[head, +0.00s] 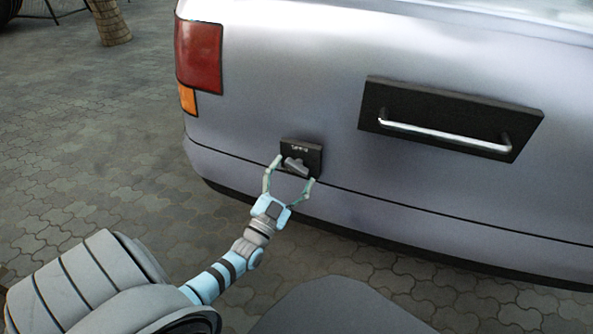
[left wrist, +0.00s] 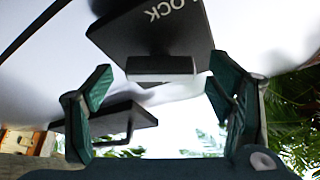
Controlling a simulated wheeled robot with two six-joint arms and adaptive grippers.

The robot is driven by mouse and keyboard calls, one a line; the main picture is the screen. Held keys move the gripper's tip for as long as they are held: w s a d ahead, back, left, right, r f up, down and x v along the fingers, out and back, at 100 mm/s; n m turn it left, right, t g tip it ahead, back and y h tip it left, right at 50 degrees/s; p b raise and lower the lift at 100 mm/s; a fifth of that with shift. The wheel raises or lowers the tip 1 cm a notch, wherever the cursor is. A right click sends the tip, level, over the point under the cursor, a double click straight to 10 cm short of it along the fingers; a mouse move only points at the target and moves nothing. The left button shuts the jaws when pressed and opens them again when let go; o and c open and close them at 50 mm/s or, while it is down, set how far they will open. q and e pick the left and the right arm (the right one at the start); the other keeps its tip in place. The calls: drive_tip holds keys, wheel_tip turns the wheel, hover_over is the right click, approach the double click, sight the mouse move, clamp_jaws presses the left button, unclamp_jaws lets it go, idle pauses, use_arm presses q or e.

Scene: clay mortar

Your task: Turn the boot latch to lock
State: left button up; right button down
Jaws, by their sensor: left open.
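The boot latch is a grey knob (head: 295,166) on a small dark plate (head: 314,153) at the lower left of the silver car's rear. In the left wrist view the knob (left wrist: 161,67) shows as a dark bar under the plate (left wrist: 150,38), which bears the letters "LOCK" partly cut off at the top. In the head view the knob looks tilted. My left gripper (head: 290,179) is open, its two green fingers on either side of the knob; whether they touch it I cannot tell. The fingers also show in the left wrist view (left wrist: 160,85). My right gripper is not in view.
A dark panel with a silver bar handle (head: 445,135) is on the car to the right of the latch. A red tail light (head: 198,56) is above left. Grey paving (head: 90,150) lies open to the left, and a tree trunk (head: 110,22) stands behind.

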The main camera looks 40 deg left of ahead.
use_arm(q)
drive_tip(key=shift+x, duration=1.2)
drive_tip(key=c, duration=1.2)
drive_tip(key=n+y, duration=0.1)
drive_tip(key=n, duration=0.1)
drive_tip(key=n+y+p, duration=0.1)
drive_tip(key=n, duration=0.2)
drive_tip(key=shift+r+y, duration=0.1)
drive_tip(key=shift+y, duration=0.3)
drive_tip(key=shift+o, duration=0.2)
drive_tip(key=n+y, duration=0.1)
drive_tip(key=n, duration=0.2)
drive_tip(key=shift+g, duration=0.4)
drive_tip(key=o, duration=1.2)
drive_tip(key=shift+c, duration=0.2)
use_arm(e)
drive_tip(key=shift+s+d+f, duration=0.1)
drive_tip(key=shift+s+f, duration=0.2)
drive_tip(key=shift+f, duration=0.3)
use_arm(q)
drive_tip(key=shift+y, duration=0.3)
drive_tip(key=shift+s, duration=0.1)
drive_tip(key=v, duration=1.2)
drive_tip(key=shift+f, duration=0.2)
